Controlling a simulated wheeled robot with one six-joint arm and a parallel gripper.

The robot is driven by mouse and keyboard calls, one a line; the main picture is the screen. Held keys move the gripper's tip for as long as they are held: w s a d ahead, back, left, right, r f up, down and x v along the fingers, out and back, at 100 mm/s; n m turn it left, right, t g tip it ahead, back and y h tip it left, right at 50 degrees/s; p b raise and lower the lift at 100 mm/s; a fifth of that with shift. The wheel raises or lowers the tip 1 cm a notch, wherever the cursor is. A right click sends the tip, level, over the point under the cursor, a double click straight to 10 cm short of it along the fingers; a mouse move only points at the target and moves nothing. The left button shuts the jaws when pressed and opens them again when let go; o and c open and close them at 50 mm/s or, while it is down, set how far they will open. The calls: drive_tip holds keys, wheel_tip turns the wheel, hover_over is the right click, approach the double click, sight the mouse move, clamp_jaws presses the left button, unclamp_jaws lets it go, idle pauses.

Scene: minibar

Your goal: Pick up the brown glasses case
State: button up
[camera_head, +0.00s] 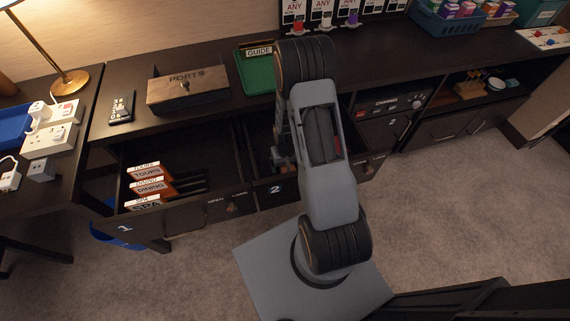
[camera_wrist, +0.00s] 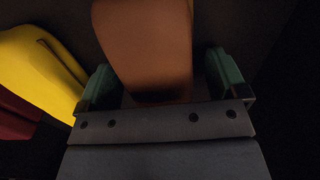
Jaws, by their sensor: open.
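The brown glasses case (camera_wrist: 145,42) shows in the wrist view as a smooth, rounded brown shape running up to the top edge. My gripper (camera_wrist: 162,80) is open, with one green fingertip on each side of the case. A dark gap shows by the right finger; whether the left finger touches the case I cannot tell. In the head view my gripper (camera_head: 283,160) is down in the open drawer marked 2 (camera_head: 276,190), mostly hidden by my arm. The case cannot be made out there.
In the wrist view a yellow item (camera_wrist: 38,65) and a dark red item (camera_wrist: 18,115) lie left of the left finger. The open drawer marked 1 (camera_head: 185,220) holds upright cards (camera_head: 150,185). A wooden PORTS box (camera_head: 187,90) and a green tray (camera_head: 256,72) stand on the counter above.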

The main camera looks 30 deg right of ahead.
drive_tip(key=c, duration=1.1)
